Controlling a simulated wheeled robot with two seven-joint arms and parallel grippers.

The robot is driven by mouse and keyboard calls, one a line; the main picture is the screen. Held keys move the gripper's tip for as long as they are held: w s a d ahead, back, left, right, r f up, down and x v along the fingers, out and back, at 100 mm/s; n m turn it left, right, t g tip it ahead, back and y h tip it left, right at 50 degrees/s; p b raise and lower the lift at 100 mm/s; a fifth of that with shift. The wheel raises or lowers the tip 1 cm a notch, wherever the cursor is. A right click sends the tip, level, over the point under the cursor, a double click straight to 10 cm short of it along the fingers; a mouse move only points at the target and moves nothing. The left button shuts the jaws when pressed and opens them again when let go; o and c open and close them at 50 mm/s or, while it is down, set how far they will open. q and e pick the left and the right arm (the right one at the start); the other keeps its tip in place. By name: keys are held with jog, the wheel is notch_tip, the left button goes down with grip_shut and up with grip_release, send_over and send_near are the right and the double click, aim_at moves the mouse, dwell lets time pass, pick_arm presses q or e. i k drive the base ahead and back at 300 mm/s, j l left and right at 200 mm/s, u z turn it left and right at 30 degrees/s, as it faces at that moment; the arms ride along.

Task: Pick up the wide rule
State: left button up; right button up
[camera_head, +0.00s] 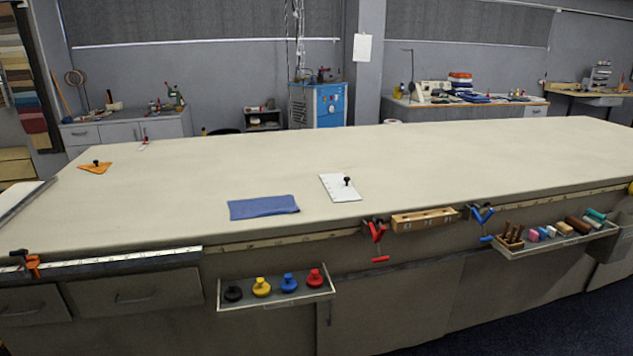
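A short, wide white plate with small marks along its edge and a black knob, which looks like the wide rule (335,190), lies flat near the front edge of the long table (450,150), right of the middle of its left half. A folded blue cloth (262,207) lies to its left, with a gap of bare tabletop between them. Neither of my grippers shows in the head view.
An orange triangle (93,168) with a black knob lies at the back left. Red (376,238) and blue (481,222) clamps and a wooden block (425,219) sit along the front edge. Trays of coloured knobs (222,302) and tools (573,239) jut out below. The tabletop behind is clear.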

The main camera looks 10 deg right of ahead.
aim_at(339, 187)
jog(key=i+l, duration=1.15)
jog(key=l, duration=0.25)
